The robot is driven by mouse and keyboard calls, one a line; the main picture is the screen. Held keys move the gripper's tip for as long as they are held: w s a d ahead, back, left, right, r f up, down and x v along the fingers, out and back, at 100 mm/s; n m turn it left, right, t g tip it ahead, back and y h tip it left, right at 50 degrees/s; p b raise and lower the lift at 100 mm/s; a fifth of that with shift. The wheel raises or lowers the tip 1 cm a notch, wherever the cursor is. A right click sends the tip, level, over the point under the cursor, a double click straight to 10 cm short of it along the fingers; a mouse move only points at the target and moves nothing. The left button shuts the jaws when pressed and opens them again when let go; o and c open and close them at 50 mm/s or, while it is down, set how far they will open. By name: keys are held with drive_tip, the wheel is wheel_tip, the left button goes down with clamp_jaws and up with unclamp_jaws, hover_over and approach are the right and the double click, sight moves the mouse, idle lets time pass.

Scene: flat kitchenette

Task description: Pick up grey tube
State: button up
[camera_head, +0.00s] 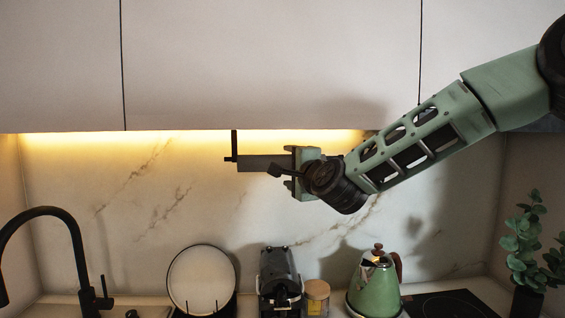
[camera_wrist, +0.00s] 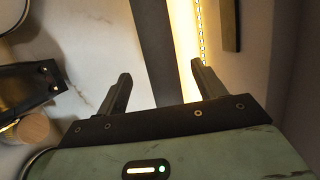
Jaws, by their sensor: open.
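The grey tube (camera_head: 262,163) is a dark grey horizontal bar below the wall cabinets. Its left end meets a thin black hanging rod (camera_head: 235,145); its right end is hidden by my gripper (camera_head: 282,175). My gripper comes from the right, level with the tube, and its jaws are open. In the wrist view, a dark grey strip, which looks like the tube (camera_wrist: 156,45), runs down between the two fingers of my gripper (camera_wrist: 161,74) to behind the palm. Gaps show between the strip and both fingers, so nothing is clamped.
Wall cabinets (camera_head: 270,60) with a lit strip (camera_wrist: 200,35) are close above. Below on the counter stand a round plate (camera_head: 202,280), a black machine (camera_head: 280,278), a wooden-lidded jar (camera_head: 317,294), a green kettle (camera_head: 376,287) and a plant (camera_head: 528,245). A black tap (camera_head: 75,250) rises at left.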

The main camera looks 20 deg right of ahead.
sight(286, 165)
drive_tip(key=shift+w+a+r+p, duration=0.1)
drive_tip(key=shift+w+r+p, duration=0.1)
drive_tip(key=shift+w+p, duration=0.4)
drive_tip(key=w+p, duration=0.2)
drive_tip(key=w, duration=0.1)
drive_tip(key=shift+a, duration=0.2)
drive_tip(key=shift+w+f, duration=0.1)
drive_tip(key=shift+w, duration=0.4)
drive_tip(key=c, duration=1)
